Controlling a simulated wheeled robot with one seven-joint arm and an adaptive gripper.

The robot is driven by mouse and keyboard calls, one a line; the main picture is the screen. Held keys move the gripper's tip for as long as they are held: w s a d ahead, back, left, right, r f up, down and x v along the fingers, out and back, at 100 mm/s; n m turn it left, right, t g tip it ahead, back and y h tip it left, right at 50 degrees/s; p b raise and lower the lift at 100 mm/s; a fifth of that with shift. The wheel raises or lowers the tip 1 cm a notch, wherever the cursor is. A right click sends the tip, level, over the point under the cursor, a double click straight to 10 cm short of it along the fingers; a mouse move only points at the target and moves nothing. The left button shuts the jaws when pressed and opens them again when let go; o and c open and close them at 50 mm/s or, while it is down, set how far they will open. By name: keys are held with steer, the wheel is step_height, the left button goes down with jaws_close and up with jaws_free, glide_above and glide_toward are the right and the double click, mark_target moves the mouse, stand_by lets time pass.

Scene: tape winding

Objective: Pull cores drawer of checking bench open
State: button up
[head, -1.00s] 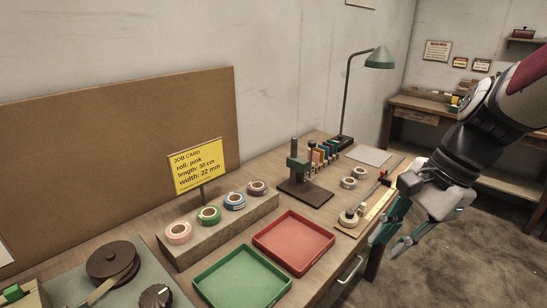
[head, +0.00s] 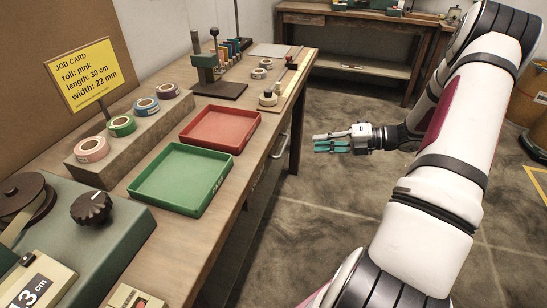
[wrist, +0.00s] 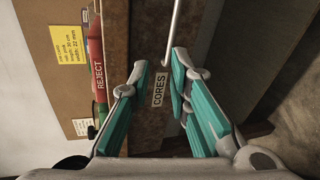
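The checking bench (head: 160,262) runs along the left of the head view. Its front carries a drawer with a pale bar handle (head: 280,146). In the wrist view the drawer front (wrist: 148,130) bears a CORES label (wrist: 159,88), and the thin handle (wrist: 174,30) shows beyond the fingertips. My gripper (head: 316,143) points left towards the bench front, to the right of the handle and apart from it in the head view. Its teal fingers (wrist: 160,72) are spread with nothing between them. The drawer looks shut.
A red tray (head: 258,118) and a green tray (head: 135,190) lie on the bench top near its front edge. Tape rolls sit on a block (head: 95,175) behind them. The floor (head: 330,215) beside the bench is clear. Another bench (head: 300,45) stands at the back.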

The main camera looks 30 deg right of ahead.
mark_target(284, 145)
steer(key=w+a+f+b, duration=0.1)
steer(key=w+a, duration=0.1)
steer(key=w, duration=0.1)
steer(key=w+a+f+m+b, duration=0.1)
steer(key=w+a+f, duration=0.1)
steer(key=w, duration=0.1)
steer(key=w+a+f+m+t+b, duration=0.1)
steer(key=w+a+f, duration=0.1)
steer(key=w+a, duration=0.1)
steer(key=shift+w+f, duration=0.1)
steer(key=shift+w, duration=0.4)
jaws_close()
